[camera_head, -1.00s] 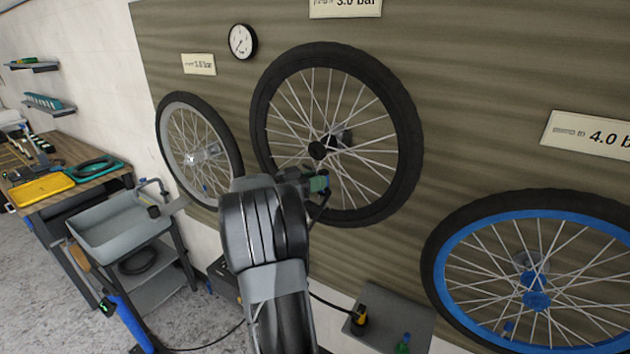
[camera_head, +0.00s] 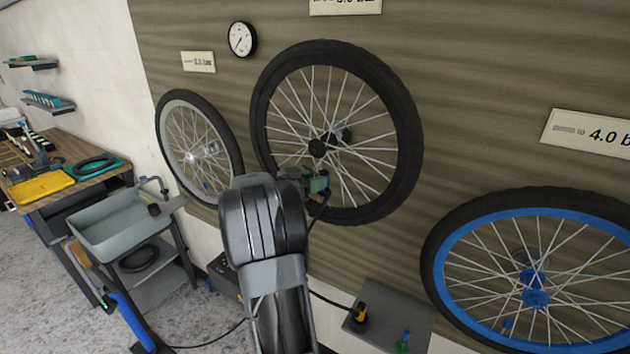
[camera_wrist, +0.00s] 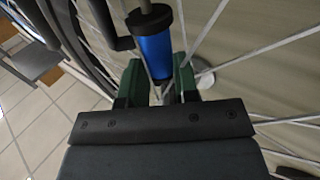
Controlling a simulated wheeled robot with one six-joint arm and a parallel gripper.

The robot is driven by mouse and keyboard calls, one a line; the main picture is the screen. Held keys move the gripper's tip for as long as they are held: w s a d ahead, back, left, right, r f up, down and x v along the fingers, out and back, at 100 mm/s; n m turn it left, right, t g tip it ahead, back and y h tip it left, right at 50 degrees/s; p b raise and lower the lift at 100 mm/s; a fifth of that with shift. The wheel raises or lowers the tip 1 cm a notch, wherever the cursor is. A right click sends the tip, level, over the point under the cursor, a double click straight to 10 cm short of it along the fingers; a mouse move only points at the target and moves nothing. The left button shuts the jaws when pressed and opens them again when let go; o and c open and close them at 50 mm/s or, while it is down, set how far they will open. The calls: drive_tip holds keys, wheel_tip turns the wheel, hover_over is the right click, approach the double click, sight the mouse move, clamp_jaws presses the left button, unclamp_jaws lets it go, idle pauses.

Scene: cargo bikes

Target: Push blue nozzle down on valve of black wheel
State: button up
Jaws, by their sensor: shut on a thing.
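The black wheel (camera_head: 405,130) hangs on the wall panel in the middle of the head view. My gripper (camera_head: 318,183) is at the lower part of this wheel, in front of its spokes. In the wrist view my gripper (camera_wrist: 155,85) has green fingers on either side of the blue nozzle (camera_wrist: 152,50) and is shut on it. A dark hose or fitting joins the nozzle's upper end. White spokes pass close behind. The valve is hidden by the nozzle and fingers, so I cannot tell how far the nozzle sits on it.
A smaller grey-rimmed wheel (camera_head: 165,130) hangs to the left and a blue-rimmed wheel (camera_head: 440,262) to the right. A grey wall shelf (camera_head: 378,331) is below. A blue floor pump (camera_head: 133,322), a grey basin (camera_head: 120,233) and a workbench (camera_head: 115,180) stand at left.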

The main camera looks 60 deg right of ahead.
drive_tip(key=shift+f, duration=0.35)
idle(0.7)
idle(0.3)
drive_tip(key=o, duration=0.9)
drive_tip(key=shift+o, duration=0.7)
drive_tip(key=p+v, duration=0.1)
drive_tip(key=v, duration=0.9)
